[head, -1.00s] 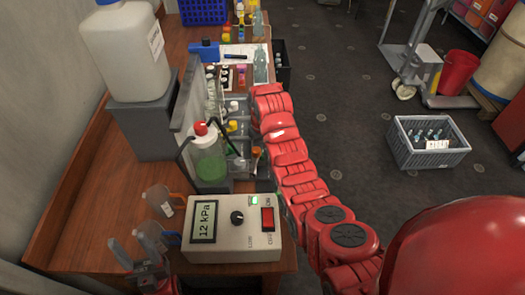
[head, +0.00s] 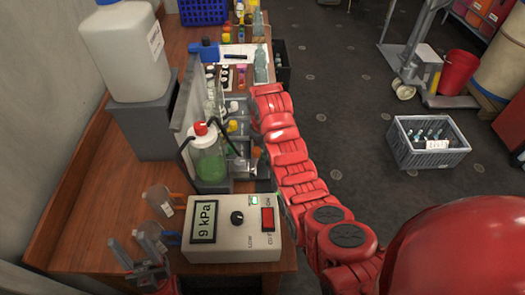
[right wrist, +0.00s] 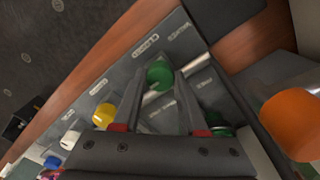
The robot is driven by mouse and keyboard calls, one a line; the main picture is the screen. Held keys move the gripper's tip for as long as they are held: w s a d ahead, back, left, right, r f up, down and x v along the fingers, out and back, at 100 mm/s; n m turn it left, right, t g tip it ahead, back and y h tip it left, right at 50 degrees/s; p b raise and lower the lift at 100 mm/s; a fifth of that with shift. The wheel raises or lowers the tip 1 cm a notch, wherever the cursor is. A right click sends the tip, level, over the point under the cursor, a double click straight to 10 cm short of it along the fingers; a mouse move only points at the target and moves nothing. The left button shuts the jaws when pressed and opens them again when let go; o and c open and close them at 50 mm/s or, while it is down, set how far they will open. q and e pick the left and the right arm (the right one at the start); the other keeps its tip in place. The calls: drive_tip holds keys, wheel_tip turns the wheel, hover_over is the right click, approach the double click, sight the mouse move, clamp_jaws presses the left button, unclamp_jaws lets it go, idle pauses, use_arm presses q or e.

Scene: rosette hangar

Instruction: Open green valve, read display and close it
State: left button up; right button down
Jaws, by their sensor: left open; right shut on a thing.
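The green valve knob (right wrist: 160,75) sits between the fingertips of my right gripper (right wrist: 162,88) in the right wrist view, and the fingers are shut on it. In the head view that gripper is hidden behind my red right arm at the valve panel. The display (head: 204,221) on the pale meter box (head: 236,250) reads 9 kPa. A small green light shows at the box's top, beside its red switch (head: 267,219). My left gripper (head: 135,245) is open and empty at the lower left, left of the box.
A bottle of green liquid with a red cap (head: 209,160) stands behind the box. Yellow (right wrist: 103,116), white (right wrist: 69,140) and orange (right wrist: 291,120) knobs or caps lie around my right gripper. A large white canister (head: 125,50) stands at the back left. A grey crate (head: 430,158) is on the floor.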

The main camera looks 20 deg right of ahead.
sight(263, 153)
drive_tip(key=shift+c, duration=2.2)
unclamp_jaws()
wheel_tip(263, 153, up, 18)
drive_tip(key=p, duration=1.6)
drive_tip(key=shift+f, duration=0.25)
